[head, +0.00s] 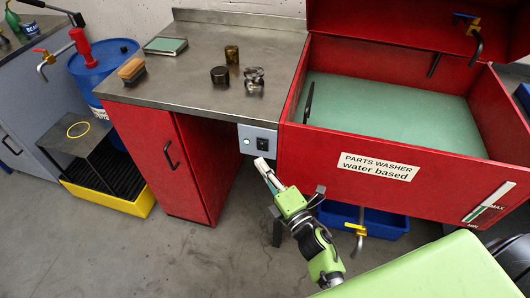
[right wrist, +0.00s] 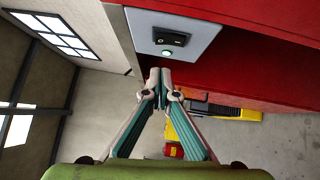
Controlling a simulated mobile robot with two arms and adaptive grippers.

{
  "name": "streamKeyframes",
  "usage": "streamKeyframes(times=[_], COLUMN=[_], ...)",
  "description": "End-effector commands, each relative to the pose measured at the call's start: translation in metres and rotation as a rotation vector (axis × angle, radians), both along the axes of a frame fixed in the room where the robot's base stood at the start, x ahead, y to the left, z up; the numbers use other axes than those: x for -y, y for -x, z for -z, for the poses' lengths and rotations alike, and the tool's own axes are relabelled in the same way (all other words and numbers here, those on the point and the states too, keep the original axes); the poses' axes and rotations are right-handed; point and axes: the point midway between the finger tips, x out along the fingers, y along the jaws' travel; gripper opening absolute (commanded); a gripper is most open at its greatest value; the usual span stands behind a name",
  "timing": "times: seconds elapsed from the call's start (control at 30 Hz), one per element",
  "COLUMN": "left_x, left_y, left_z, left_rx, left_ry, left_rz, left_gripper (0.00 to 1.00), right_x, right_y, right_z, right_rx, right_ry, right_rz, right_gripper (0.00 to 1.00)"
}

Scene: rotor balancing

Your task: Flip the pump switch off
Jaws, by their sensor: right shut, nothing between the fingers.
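The pump switch (head: 262,144) is a black rocker on a grey panel (head: 252,132) at the front edge of the workbench, left of the red parts washer (head: 330,140). A green lamp beside it (head: 246,141) is lit. In the right wrist view the switch (right wrist: 171,37) and the green lamp (right wrist: 167,52) are just beyond the fingertips. My right gripper (head: 262,164) is shut and empty, just below the panel in the head view. Its fingertips (right wrist: 160,76) look apart from the switch. My left gripper is out of view.
The washer's lid is open over a green liquid surface (head: 390,110). A metal benchtop (head: 200,70) holds a brush (head: 131,70), a green book (head: 165,45) and dark metal parts (head: 220,75). A blue bin (head: 375,222) sits under the washer. The floor before the bench is clear.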

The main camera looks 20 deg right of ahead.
Motion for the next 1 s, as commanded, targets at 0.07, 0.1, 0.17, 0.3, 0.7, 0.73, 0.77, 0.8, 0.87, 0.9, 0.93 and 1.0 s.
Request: streamKeyframes(times=[0.07, 0.1, 0.17, 0.3, 0.7, 0.73, 0.77, 0.8, 0.87, 0.9, 0.93, 1.0], left_x=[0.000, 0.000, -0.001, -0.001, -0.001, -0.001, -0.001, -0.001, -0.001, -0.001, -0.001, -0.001], left_y=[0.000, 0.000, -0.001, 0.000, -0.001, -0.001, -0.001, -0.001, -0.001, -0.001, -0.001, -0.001], left_z=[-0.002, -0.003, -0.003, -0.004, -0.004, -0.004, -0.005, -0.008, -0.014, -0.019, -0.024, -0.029], left_rx=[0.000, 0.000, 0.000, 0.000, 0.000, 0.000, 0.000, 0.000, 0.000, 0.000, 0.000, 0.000], left_ry=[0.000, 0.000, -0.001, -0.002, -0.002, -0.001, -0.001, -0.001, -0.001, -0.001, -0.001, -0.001], left_rz=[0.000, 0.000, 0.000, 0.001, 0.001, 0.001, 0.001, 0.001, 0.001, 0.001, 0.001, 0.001], left_gripper=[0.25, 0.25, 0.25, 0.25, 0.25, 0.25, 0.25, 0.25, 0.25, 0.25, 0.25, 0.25], right_x=[0.003, 0.007, 0.012, 0.019, 0.021, 0.021, 0.021, 0.021, 0.022, 0.022, 0.023, 0.024], right_y=[-0.015, -0.020, -0.026, -0.036, -0.040, -0.040, -0.040, -0.040, -0.041, -0.042, -0.043, -0.045], right_z=[-0.003, -0.003, -0.005, -0.005, -0.005, -0.005, -0.006, -0.007, -0.010, -0.012, -0.014, -0.012], right_rx=[0.002, 0.001, 0.001, 0.000, -0.001, -0.002, -0.003, -0.005, -0.014, -0.024, -0.033, -0.052], right_ry=[0.005, 0.004, 0.005, 0.002, 0.000, 0.000, 0.000, -0.002, -0.008, -0.016, -0.021, -0.034], right_rz=[0.000, 0.000, 0.000, 0.000, 0.000, 0.000, 0.000, 0.000, -0.001, -0.001, -0.002, -0.002], right_gripper=[0.00, 0.00, 0.00, 0.00, 0.00, 0.00, 0.00, 0.00, 0.00, 0.00, 0.00, 0.00])
